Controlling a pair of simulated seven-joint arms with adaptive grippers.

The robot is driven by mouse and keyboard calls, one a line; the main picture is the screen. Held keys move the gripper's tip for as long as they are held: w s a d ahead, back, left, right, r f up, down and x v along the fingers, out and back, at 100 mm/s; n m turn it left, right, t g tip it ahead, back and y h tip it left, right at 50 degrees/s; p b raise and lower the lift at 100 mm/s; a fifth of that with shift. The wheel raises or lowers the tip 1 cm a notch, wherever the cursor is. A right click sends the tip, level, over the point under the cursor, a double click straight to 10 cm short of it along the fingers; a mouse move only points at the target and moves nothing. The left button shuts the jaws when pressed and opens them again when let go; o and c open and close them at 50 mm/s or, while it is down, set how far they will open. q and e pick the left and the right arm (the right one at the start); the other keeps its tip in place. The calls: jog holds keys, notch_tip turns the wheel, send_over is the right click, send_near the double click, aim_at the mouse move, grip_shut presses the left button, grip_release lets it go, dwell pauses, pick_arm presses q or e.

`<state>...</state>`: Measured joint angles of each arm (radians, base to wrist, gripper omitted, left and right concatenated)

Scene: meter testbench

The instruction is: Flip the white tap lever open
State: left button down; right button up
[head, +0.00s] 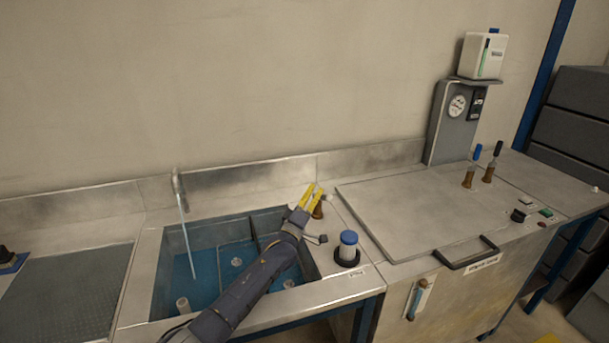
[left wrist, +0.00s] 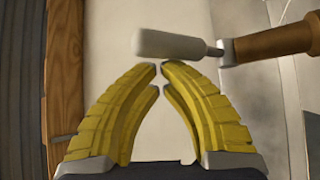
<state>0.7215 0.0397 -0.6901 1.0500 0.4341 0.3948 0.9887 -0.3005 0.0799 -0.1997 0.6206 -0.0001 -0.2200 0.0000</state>
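The white tap lever (left wrist: 172,45) shows in the left wrist view, lying roughly level just beyond my fingertips. It joins a brass tap body (left wrist: 272,44) on its right. In the head view the brass tap (head: 318,210) stands on the sink's right rim, partly behind my left gripper; I cannot make out the white lever there. My left gripper (head: 315,190) has yellow fingers (left wrist: 162,69), with the tips almost together and nothing held between them. A small space shows between tips and lever in the picture; contact cannot be told. My right gripper is out of view.
The sink (head: 215,262) with a thin water stream lies left of the tap. A blue-capped cylinder (head: 348,247) stands near the tap. To the right are a flat metal lid (head: 420,212), blue-lever and black-lever taps (head: 468,178) (head: 489,172), and a gauge panel (head: 455,115).

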pick_arm(q)
jog(key=shift+s+d+f, duration=0.1)
jog(key=shift+d+f, duration=0.1)
notch_tip(320, 180, up, 10)
jog(key=shift+a+r, duration=0.15)
jog(key=shift+r, duration=0.05)
dwell(0.6)
jog(key=shift+a, duration=0.1)
